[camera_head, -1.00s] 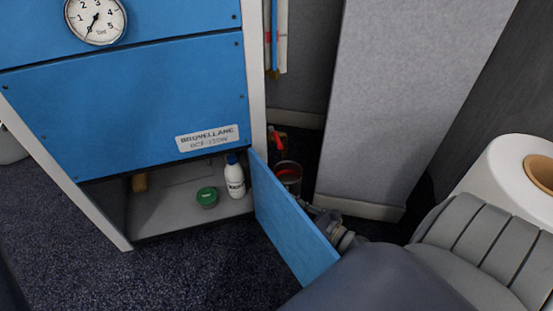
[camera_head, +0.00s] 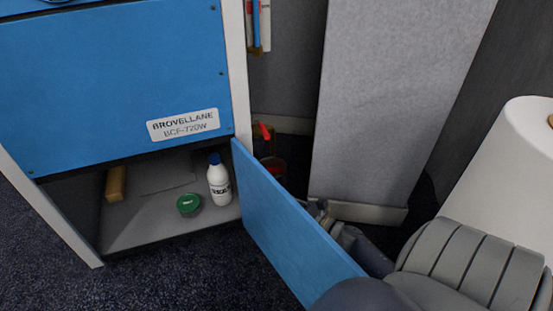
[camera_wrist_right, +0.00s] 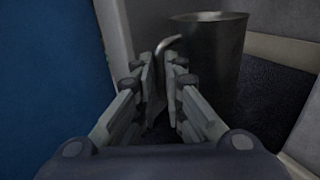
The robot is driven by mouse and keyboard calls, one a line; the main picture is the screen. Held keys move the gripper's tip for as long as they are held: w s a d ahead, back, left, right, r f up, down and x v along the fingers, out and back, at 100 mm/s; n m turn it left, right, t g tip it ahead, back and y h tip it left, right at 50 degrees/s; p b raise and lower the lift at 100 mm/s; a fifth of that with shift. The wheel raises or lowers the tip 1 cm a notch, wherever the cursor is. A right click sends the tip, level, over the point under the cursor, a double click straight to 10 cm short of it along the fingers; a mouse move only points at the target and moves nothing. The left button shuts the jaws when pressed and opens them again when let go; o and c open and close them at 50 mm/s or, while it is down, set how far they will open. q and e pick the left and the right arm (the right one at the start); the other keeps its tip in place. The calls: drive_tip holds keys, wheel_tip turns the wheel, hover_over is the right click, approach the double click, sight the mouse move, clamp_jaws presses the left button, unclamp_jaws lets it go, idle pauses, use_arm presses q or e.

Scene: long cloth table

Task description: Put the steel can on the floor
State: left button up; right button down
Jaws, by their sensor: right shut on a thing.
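The steel can (camera_wrist_right: 215,65) is a dark grey open-topped cylinder with a curved handle, just beyond my right fingers in the right wrist view. My right gripper (camera_wrist_right: 165,70) is shut on its handle. In the head view, a dark can with red showing at its rim (camera_head: 273,169) is partly hidden behind the open blue door. My right gripper also shows there (camera_head: 320,210), partly covered by the door. I cannot tell whether the can's base touches the carpet. My left gripper is not in view.
The open blue door (camera_head: 285,225) stands close beside my right arm. A white bottle (camera_head: 219,182) and green round container (camera_head: 189,204) sit in the low cabinet. A red-handled object (camera_head: 265,131) is behind the door. A grey panel (camera_head: 385,90) stands right. Carpet (camera_head: 180,280) is clear in front.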

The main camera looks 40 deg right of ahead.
wheel_tip(320, 180, down, 8)
drive_tip(key=b, duration=0.5)
drive_tip(key=shift+r, duration=0.2)
drive_tip(key=c, duration=2.1)
unclamp_jaws()
drive_tip(key=shift+f, duration=0.2)
drive_tip(key=o, duration=0.4)
drive_tip(key=shift+r, duration=0.1)
